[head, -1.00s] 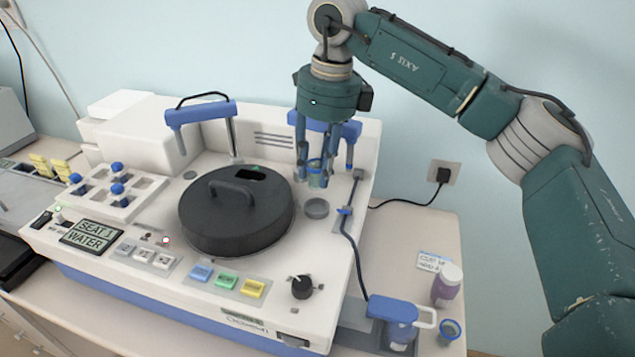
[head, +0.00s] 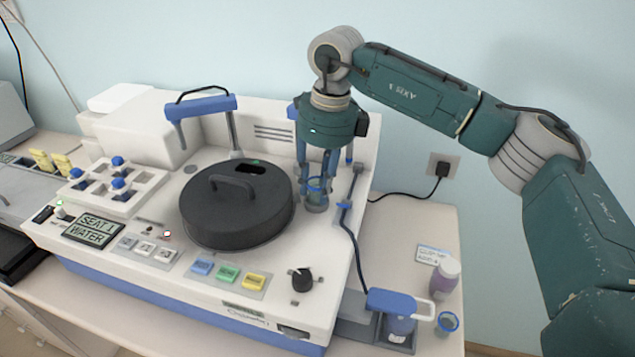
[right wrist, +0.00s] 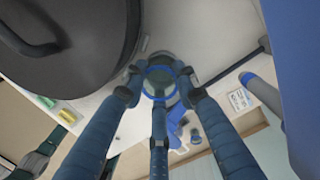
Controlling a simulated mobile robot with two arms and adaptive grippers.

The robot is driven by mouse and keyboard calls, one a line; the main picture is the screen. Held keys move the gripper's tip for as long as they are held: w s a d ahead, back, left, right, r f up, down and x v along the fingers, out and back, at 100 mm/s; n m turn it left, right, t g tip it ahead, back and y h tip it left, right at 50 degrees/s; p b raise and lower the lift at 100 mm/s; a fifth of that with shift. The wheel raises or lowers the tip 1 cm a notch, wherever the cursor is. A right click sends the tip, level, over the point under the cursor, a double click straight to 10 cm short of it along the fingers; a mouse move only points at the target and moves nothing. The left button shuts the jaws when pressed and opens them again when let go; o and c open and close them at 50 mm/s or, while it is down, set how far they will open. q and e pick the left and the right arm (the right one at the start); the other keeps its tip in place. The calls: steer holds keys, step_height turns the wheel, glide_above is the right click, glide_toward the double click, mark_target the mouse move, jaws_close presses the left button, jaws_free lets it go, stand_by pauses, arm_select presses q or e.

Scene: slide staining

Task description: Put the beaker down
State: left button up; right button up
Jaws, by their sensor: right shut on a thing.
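A small clear beaker with a blue rim (head: 316,196) is between the fingers of my right gripper (head: 316,182). In the right wrist view the blue-rimmed beaker (right wrist: 160,82) sits between the blue fingers of the right gripper (right wrist: 160,98), which is shut on it. The beaker is upright, over the round grey spot on the white machine's deck (head: 275,285), right of the black lidded drum (head: 237,208). It looks at or very near the deck; I cannot tell if its base touches. My left gripper is not in view.
A blue-topped arm on a post (head: 201,106) stands behind the drum. A white rack with blue knobs (head: 145,190) is at left. A blue-topped bottle holder (head: 398,305), a purple bottle (head: 445,279) and another blue-rimmed cup (head: 447,322) stand at right.

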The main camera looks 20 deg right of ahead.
steer(key=shift+f, duration=0.25)
steer(key=o, duration=1)
steer(key=shift+r, duration=0.1)
